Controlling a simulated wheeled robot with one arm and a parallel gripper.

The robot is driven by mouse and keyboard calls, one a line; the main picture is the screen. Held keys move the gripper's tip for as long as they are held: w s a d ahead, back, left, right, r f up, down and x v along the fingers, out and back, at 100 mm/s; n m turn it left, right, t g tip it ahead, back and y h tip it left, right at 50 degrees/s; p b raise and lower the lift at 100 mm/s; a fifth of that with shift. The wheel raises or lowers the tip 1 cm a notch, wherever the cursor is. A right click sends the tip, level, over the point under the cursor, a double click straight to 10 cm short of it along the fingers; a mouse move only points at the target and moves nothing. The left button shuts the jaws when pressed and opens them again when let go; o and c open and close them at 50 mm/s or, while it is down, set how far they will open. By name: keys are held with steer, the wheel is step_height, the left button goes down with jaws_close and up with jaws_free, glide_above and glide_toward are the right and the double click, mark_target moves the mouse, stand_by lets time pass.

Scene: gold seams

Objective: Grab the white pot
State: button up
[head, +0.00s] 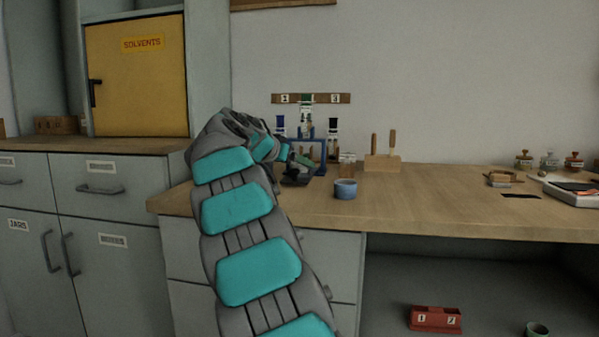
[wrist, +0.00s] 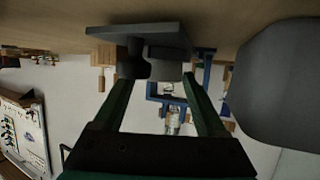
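My gripper (head: 300,166) reaches over the wooden bench, just left of a blue tube rack. In the wrist view, which is upside down, its two green fingers (wrist: 159,82) stand apart. A dark grey slab-based object (wrist: 140,30) lies beyond the fingertips, with a dark rounded part and a paler grey round part (wrist: 167,66) between them. I cannot tell whether either is a pot or is touched. No clearly white pot shows. A small blue pot (head: 345,189) stands on the bench right of my gripper.
The blue rack (head: 322,156) holds dark-capped tubes. A glass jar (head: 347,164) and a wooden block with upright handles (head: 382,160) stand right of it. The bench middle (head: 440,200) is clear.

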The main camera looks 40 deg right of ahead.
steer(key=c, duration=1)
steer(key=shift+r, duration=0.15)
